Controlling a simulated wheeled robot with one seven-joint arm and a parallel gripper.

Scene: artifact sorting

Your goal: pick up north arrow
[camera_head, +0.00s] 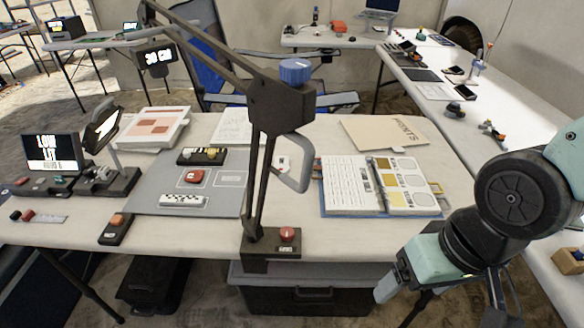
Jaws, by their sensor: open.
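A small white piece with a red mark (283,163), possibly the north arrow, lies on the white table (330,240), partly behind the lamp's handle; its print is too small to be sure. My gripper (440,295) is at the lower right, off the table's front edge. It is open and apart from all these things; its lower end is partly cut off.
A lamp arm (262,170) with a blue knob rises from a black base at the table's front middle. An open binder (385,185) and a tan folder (385,133) lie to the right. A lit display (50,153) stands left. Another table (500,120) runs along the right.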

